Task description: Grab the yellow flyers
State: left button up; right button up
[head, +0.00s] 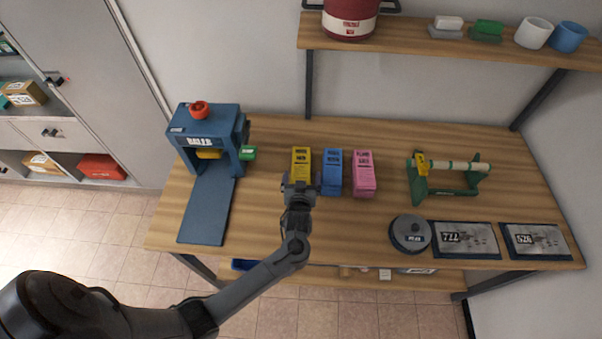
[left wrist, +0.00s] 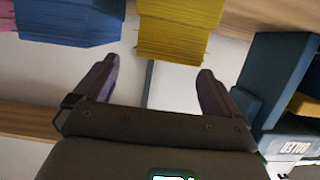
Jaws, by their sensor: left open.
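The yellow flyers (head: 301,161) are a stack on the wooden table, leftmost of three stacks in the head view. In the left wrist view the yellow stack (left wrist: 180,28) shows at the top, beyond and between my fingertips. My left gripper (head: 300,184) is at the near end of the yellow stack in the head view. In the left wrist view its jaws (left wrist: 155,82) are apart with nothing between them. Whether a finger touches the stack I cannot tell. My right gripper is not in view.
Blue flyers (head: 333,173) stand close to the right of the yellow ones, then pink flyers (head: 364,174). A blue machine (head: 207,138) stands left. A green roll dispenser (head: 446,177), a grey round weight (head: 410,233) and two plates lie right. A shelf (head: 420,42) hangs above.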

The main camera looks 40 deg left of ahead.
aim_at(301, 165)
pick_arm(q)
jog(key=shift+s+a+x, duration=0.1)
jog(key=shift+x, duration=1.3)
jog(key=shift+s+a+x, duration=0.1)
jog(key=shift+a+x, duration=0.05)
jog(key=shift+x, duration=1.25)
jog(key=shift+f, duration=0.1)
grip_shut()
